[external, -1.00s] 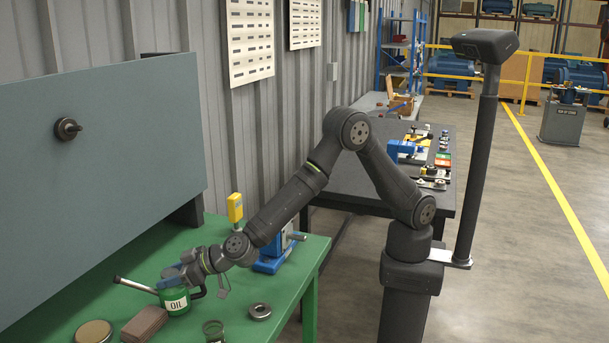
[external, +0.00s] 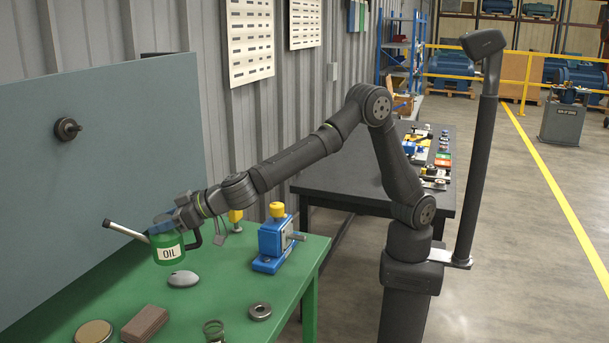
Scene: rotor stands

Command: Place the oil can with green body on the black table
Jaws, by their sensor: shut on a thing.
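The oil can (external: 168,250) has a green body, a white OIL label, a long pale spout pointing up left and a dark handle on its right. My gripper (external: 176,222) is shut on the top of the can and holds it upright above the green table (external: 240,290). The fingertips are partly hidden against the can. The black table (external: 330,182) stands farther back on the right, behind my arm, with its near left part bare.
Below the can lies a grey rounded object (external: 183,279). A blue device with a yellow top (external: 272,245) stands right of the gripper. A brown block (external: 145,323), a tin (external: 93,332), a ring (external: 260,310) and a spring (external: 213,330) lie in front. Tools (external: 430,165) fill the black table's right side.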

